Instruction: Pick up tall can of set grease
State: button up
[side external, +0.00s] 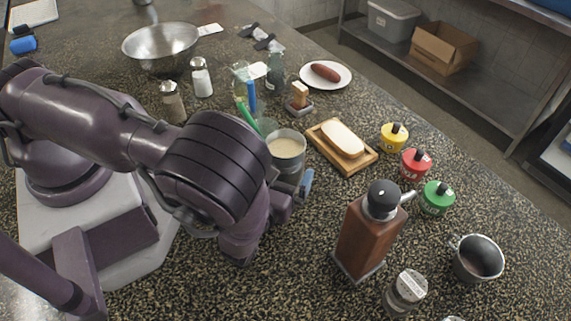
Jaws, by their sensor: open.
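A tall metal can (287,148) with pale, cream-coloured set grease at its open top stands upright near the middle of the counter. Its lower part is partly hidden by my gripper. My gripper (290,190) is low at the can's near side, with a blue-grey fingertip showing just right of the can's lower part. The jaws are open. My wrist and arm hide the other finger, so I cannot tell whether the can is between the fingers or whether they touch it.
A wooden board with bread (342,138) lies close right of the can. Green and blue-handled tools (250,97) stand behind it. A wooden grinder (368,232), a jar (405,292) and a metal cup (478,258) stand at front right. Yellow, red and green containers (416,163) line the right.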

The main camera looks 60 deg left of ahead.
jog(key=shift+x, duration=1.1)
jog(key=c, duration=1.1)
jog(key=shift+c, duration=0.2)
